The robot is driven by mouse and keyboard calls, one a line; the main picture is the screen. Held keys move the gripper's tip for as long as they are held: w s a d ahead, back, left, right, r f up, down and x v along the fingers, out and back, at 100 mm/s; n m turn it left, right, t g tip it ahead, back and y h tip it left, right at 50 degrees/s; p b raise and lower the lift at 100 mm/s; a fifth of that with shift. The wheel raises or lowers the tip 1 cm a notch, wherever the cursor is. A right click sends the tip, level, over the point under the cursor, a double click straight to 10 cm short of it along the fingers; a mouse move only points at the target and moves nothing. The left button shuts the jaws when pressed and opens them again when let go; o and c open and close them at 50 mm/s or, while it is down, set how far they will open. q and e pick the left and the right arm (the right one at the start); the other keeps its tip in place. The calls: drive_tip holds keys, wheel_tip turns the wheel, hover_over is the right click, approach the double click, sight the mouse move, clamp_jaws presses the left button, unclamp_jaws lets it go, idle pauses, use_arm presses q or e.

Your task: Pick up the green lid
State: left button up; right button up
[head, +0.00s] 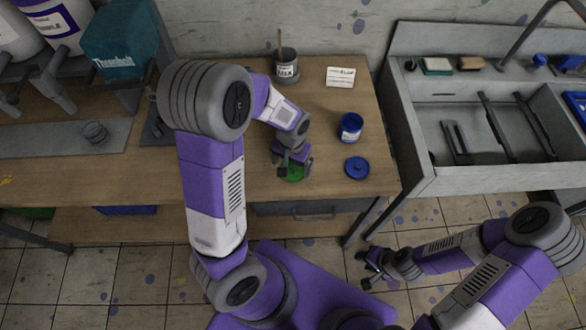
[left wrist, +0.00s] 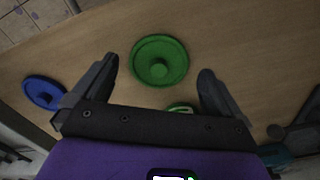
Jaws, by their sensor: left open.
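Whether the fingers touch the lid, I cannot tell. A second green piece (left wrist: 180,108) is partly hidden behind my gripper body. My right gripper (head: 369,267) looks open and empty, over the floor past the table's front edge.
A blue lid (head: 357,167) lies right of the green lid, with an open blue jar (head: 350,128) behind it. A grey cup (head: 287,66) and a white card (head: 340,77) stand farther back. A sink (head: 470,183) adjoins on the right.

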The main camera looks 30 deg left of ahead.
sight(293, 169)
use_arm(q)
wheel_tip(293, 169, down, 2)
drive_tip(key=shift+w+f, duration=0.1)
drive_tip(key=shift+f, duration=0.05)
drive_tip(key=c, duration=0.8)
